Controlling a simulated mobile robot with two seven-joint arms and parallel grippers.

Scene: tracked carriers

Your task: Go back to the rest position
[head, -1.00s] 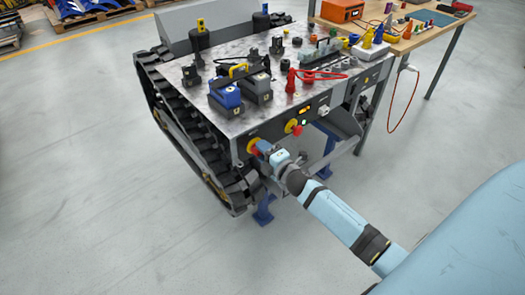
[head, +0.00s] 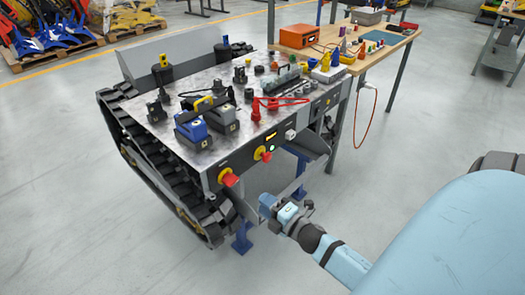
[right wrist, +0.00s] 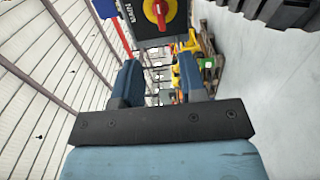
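My right gripper (head: 266,205) is in front of the tracked carrier's front panel, below and to the right of the left red rotary switch (head: 229,180) on its yellow plate. In the right wrist view its two blue fingers (right wrist: 158,88) stand apart with nothing between them. The red and yellow switch (right wrist: 159,11) shows ahead of the fingertips, clear of them. My right arm reaches in from the lower right. My left gripper is not in view.
The tracked carrier (head: 208,157) bears blue and grey battery packs (head: 190,127), red connectors and a red cable. A second red switch (head: 263,154) is on its panel. A wooden workbench (head: 377,47) stands behind right. Free floor lies left and front.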

